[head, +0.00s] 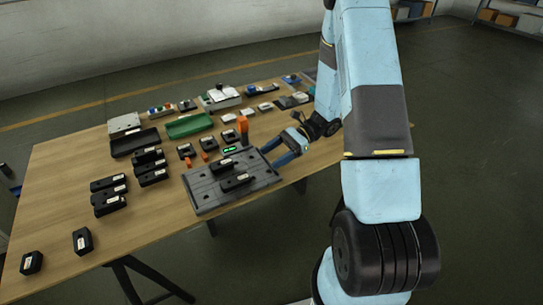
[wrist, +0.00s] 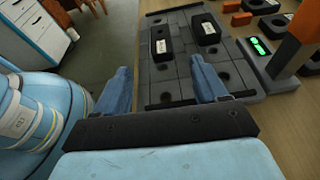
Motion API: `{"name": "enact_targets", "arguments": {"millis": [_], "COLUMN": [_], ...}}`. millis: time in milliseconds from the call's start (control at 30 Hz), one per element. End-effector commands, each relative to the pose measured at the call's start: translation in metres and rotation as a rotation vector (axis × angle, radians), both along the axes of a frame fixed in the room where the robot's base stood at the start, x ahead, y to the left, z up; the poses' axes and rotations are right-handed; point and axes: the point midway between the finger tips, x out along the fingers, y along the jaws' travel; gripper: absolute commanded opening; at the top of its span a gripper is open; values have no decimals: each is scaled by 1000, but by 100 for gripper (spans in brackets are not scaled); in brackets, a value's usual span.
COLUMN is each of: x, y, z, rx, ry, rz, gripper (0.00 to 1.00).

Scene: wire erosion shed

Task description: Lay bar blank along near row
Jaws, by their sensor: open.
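A dark grey gridded plate (head: 207,193) with round holes lies on the wooden table. It also shows in the wrist view (wrist: 172,72), with a dark strip at each end. Two black blocks with white labels lie on it, one (head: 236,181) and another (head: 222,166). They show in the wrist view as a left block (wrist: 161,41) and a right block (wrist: 205,28). Which one is the bar blank, I cannot tell. My gripper (wrist: 160,67) is open, with nothing between its blue fingers. In the head view my gripper (head: 288,146) is at the plate's right edge, apart from both blocks.
An orange post (head: 242,127) and a unit with a green display (head: 230,149) stand close behind the plate. Several black blocks (head: 108,184) lie to the left. A green tray (head: 189,126) and a black tray (head: 135,143) are farther back. The table's front left is mostly clear.

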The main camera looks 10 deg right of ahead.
Motion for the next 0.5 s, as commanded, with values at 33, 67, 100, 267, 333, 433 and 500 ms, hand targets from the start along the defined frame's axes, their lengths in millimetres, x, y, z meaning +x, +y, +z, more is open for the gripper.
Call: {"name": "enact_targets", "arguments": {"millis": [33,67,100,267,333,433,500], "x": [1,1,0,-6,-12,-20,-26], "y": [-2,-2,-2,-1,-1,-1,0], "z": [2,4,8,39,56,79,95], "rx": [-2,-4,-10,-59,-90,-137,-171], "ry": [-5,-10,-21,-109,-161,-237,-291], "rz": [2,6,15,86,128,189,230], "gripper": [72,72,72,72,72,72,72]}}
